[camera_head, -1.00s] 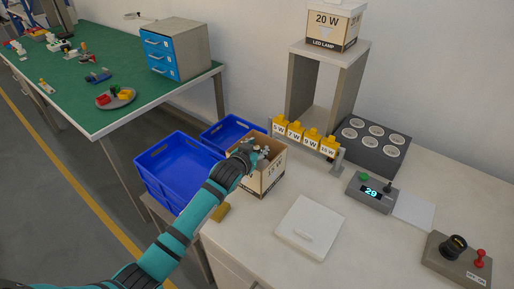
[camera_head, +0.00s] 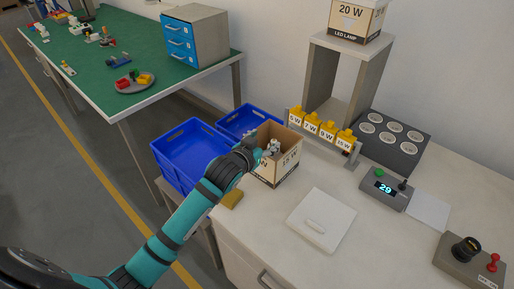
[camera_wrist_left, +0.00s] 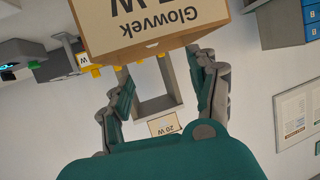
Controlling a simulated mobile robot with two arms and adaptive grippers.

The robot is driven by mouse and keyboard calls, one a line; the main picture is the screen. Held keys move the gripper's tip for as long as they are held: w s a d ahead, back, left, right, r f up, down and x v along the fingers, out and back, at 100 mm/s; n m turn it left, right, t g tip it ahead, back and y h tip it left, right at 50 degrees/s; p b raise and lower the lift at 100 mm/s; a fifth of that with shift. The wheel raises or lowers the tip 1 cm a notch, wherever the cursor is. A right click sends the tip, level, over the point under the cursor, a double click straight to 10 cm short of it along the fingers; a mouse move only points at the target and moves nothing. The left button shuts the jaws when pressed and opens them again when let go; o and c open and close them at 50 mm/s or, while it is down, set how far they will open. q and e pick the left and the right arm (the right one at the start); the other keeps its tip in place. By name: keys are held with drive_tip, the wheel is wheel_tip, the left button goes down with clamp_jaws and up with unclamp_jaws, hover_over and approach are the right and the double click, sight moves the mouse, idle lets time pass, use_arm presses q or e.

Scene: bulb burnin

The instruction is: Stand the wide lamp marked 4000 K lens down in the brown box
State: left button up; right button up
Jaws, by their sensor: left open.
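The brown box (camera_head: 264,178) stands open on the pale worktop, and its printed wall fills the top of the left wrist view (camera_wrist_left: 150,28). My left gripper (camera_head: 270,150) is at the box's near left side, with its fingers over the opening. In the left wrist view the fingers (camera_wrist_left: 163,85) are spread apart with nothing seen between them but the background. A small light-grey shape shows at the fingertips in the head view; I cannot tell whether it is a finger or a lamp. The wide lamp marked 4000 K cannot be made out. My right gripper is out of view.
Blue crates (camera_head: 190,155) stand left of the box. A rack of yellow blocks (camera_head: 327,131), a grey shelf (camera_head: 365,60) and a dark unit with several round sockets (camera_head: 392,150) lie behind and right.

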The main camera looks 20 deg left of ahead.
use_arm(q)
drive_tip(key=shift+v, duration=2.25)
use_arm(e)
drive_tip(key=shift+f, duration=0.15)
